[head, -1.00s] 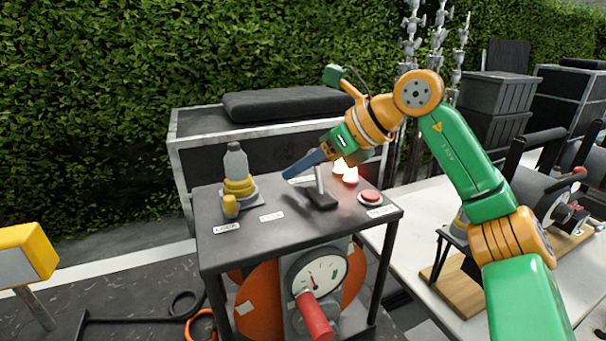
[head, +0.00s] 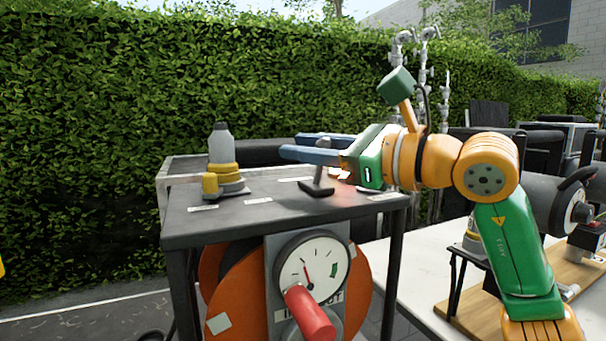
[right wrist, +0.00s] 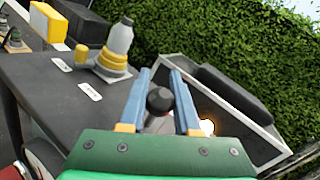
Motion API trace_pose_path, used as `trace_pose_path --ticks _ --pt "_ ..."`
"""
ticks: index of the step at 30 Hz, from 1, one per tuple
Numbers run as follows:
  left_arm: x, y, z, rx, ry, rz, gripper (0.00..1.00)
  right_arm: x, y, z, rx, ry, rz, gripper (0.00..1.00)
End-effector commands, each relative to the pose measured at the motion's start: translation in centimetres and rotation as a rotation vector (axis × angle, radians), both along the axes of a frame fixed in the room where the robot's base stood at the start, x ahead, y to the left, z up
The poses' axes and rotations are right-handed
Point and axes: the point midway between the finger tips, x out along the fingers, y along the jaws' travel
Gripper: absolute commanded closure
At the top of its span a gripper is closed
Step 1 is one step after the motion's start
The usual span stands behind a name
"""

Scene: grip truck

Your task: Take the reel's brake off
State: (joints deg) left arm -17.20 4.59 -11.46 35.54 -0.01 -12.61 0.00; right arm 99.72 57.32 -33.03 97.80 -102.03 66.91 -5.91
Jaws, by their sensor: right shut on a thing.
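The upright lever (head: 319,180) stands on a dark base on the black cart top (head: 250,222). My right gripper (head: 290,145) lies nearly level at its upper end, its blue fingers pointing left past it. In the right wrist view, the lever's round black knob (right wrist: 159,99) sits between the two fingers, and the gripper (right wrist: 160,73) is shut on it. The orange reel (head: 236,300) shows under the cart top, partly hidden by a grey panel. My left gripper is not in view.
A grey bottle-shaped piece with yellow rings (head: 222,165) stands left on the cart top. A dial gauge (head: 312,268) and a red handle (head: 311,315) are at the front. A white table (head: 415,262) stands right; a hedge is behind.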

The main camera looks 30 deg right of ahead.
Motion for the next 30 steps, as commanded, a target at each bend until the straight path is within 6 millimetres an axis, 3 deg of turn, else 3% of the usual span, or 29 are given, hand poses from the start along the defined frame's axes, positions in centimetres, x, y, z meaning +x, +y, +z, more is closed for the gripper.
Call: trace_pose_path --ticks 1,9,25,26,29,30 --pt "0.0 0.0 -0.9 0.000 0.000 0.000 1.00 -0.2 0.0 -0.3 0.001 -0.031 0.000 1.00" --pt "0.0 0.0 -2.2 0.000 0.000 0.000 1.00 -0.7 0.0 0.1 -0.004 -0.117 0.000 1.00" --pt "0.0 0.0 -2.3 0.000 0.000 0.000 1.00 -0.8 0.0 0.3 -0.005 -0.138 0.000 1.00" --pt "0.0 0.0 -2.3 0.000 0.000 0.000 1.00 -0.8 0.0 0.3 -0.005 -0.138 0.000 0.66" --pt "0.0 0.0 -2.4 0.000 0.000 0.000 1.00 -0.8 0.0 0.2 -0.006 -0.137 0.000 0.39" --pt "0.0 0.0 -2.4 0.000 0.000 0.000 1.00 -0.8 0.0 0.2 -0.006 -0.136 0.000 0.39"
